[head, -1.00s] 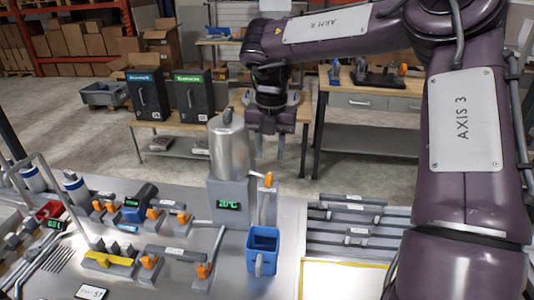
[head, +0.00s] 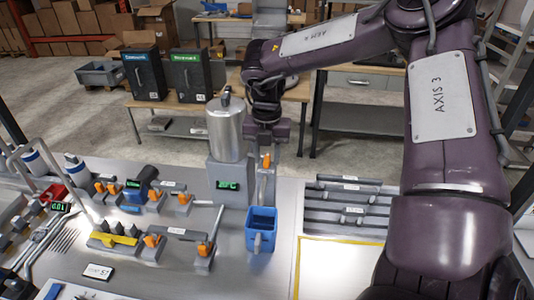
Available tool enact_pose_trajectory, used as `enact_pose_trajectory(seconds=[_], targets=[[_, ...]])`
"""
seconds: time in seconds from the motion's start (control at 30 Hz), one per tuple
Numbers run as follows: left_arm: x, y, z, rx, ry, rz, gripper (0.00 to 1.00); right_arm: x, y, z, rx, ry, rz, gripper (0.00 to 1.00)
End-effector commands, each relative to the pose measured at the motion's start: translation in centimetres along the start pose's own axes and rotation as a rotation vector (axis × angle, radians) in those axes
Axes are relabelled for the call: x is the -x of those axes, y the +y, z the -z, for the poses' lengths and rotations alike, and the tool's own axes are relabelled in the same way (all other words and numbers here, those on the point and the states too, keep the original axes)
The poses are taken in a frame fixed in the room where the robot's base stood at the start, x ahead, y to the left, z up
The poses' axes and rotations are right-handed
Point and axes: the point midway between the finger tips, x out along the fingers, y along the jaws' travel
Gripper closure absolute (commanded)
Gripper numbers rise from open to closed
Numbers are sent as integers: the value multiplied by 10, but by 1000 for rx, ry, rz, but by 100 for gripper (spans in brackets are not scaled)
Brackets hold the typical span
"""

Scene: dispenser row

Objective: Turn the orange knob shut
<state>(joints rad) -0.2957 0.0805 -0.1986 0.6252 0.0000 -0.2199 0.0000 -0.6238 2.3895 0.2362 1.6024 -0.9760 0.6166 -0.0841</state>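An orange knob (head: 267,160) sits at the top of the slim grey upright (head: 263,187) beside the silver tank (head: 226,129). Below the tank, a grey block carries a green-lit display (head: 227,184). A blue square jug (head: 261,232) stands in front of the upright. My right gripper (head: 266,152) reaches down from above, just over or at the knob. Its fingers are small and blend with the upright, so neither their opening nor contact with the knob is clear. My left gripper is not in view.
Other orange knobs, such as one at the front (head: 204,247), sit on low grey fixtures left of the tank. A slotted grey rack (head: 345,203) lies to the right. A yellow-edged pale panel (head: 338,268) lies at the front right. Bare metal surrounds the jug.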

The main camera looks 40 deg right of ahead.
Motion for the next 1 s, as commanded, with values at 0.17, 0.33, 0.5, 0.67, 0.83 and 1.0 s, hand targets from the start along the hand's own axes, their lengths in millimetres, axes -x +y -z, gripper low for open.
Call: enact_pose_trajectory(seconds=[0.17, 0.33, 0.5, 0.67, 0.83, 1.0], targets=[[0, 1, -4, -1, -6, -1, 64, 0, 0, 0, 0, 0, 0, 88], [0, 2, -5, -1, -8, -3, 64, 0, 0, 0, 0, 0, 0, 100], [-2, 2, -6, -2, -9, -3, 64, 0, 0, 0, -8, -1, 0, 100], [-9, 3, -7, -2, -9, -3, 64, -2, 0, 0, -49, -1, -1, 100], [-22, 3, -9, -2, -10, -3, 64, -4, 0, -1, -147, -1, -2, 100], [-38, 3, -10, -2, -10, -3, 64, -4, 0, -1, -289, -2, -2, 100]])
